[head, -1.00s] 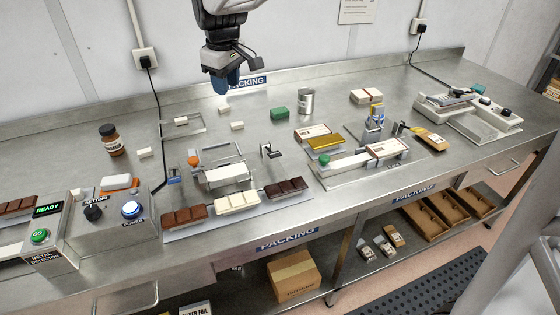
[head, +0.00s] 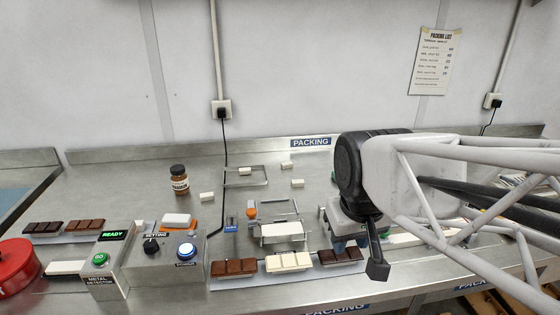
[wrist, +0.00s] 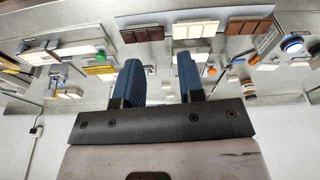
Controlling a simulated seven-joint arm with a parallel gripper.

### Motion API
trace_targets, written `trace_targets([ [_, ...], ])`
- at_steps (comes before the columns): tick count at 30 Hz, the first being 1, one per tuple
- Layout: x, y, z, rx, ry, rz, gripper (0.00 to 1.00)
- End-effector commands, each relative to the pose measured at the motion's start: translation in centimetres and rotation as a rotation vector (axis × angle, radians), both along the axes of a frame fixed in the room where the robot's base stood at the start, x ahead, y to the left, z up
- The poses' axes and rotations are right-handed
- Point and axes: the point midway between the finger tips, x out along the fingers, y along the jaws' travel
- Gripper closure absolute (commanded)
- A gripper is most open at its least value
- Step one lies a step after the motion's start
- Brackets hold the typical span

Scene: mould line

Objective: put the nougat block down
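Several small white blocks lie on the steel bench (head: 120,180): one inside a thin metal frame (head: 265,181), a white block (head: 245,171); two to its right, a far block (head: 286,165) and a nearer block (head: 297,183); and one by the brown jar, a block (head: 207,197). I cannot tell which is the nougat block. My gripper (wrist: 161,80) shows two blue fingers standing apart in the wrist view, with no block visible between them.
A brown jar (head: 179,180) stands at the back left. Dark, white and brown chocolate bars, including a white bar (head: 289,262), lie along the front edge. The metal detector box (head: 163,252) is at front left. My arm hides much of the right bench.

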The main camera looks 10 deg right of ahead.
Motion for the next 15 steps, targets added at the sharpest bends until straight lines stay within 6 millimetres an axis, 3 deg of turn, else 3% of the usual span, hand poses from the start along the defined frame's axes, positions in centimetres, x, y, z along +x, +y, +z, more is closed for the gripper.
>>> trace_targets([
  [6, -3.3, -0.3, -1.6, 0.015, -0.014, -0.076, 0.64],
  [15, -4.0, -0.4, -2.1, 0.018, -0.015, -0.096, 0.64],
])
